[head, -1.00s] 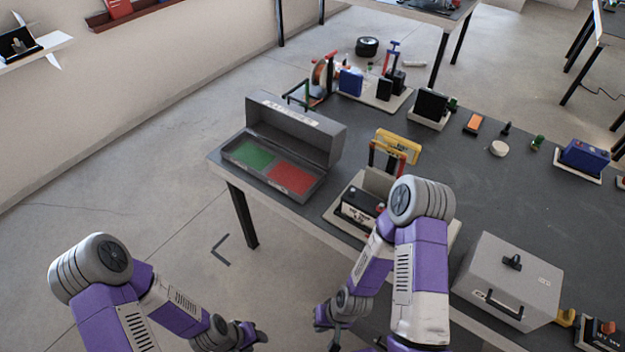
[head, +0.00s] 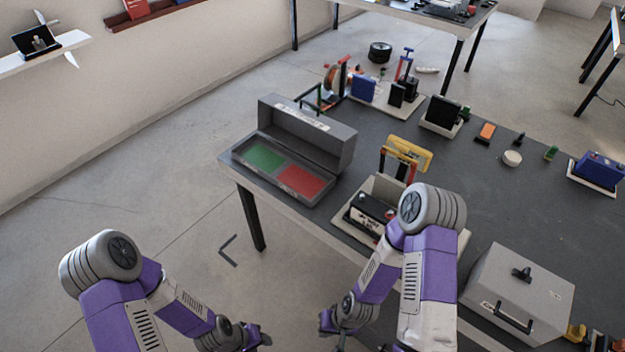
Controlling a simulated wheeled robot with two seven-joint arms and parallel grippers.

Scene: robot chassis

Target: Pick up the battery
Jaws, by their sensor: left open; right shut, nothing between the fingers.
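A black box with a white label (head: 370,214), which looks like a battery, sits in a pale tray near the table's front edge, partly hidden behind my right arm. A blue box with terminals on top (head: 598,168), also battery-like, stands on a white tray at the far right of the table. I cannot tell which one the task means. My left gripper (head: 260,338) is open and empty, low in front of the table over the floor. My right gripper (head: 330,322) is shut and empty, below and in front of the table edge. Neither touches a box.
A grey open case with green and red compartments (head: 327,205) stands on the table's left corner. A grey lidded box with a handle (head: 545,300) is at the right front. A yellow-and-red stand (head: 410,152) rises behind the black box. The dark tabletop (head: 470,190) is clear at centre.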

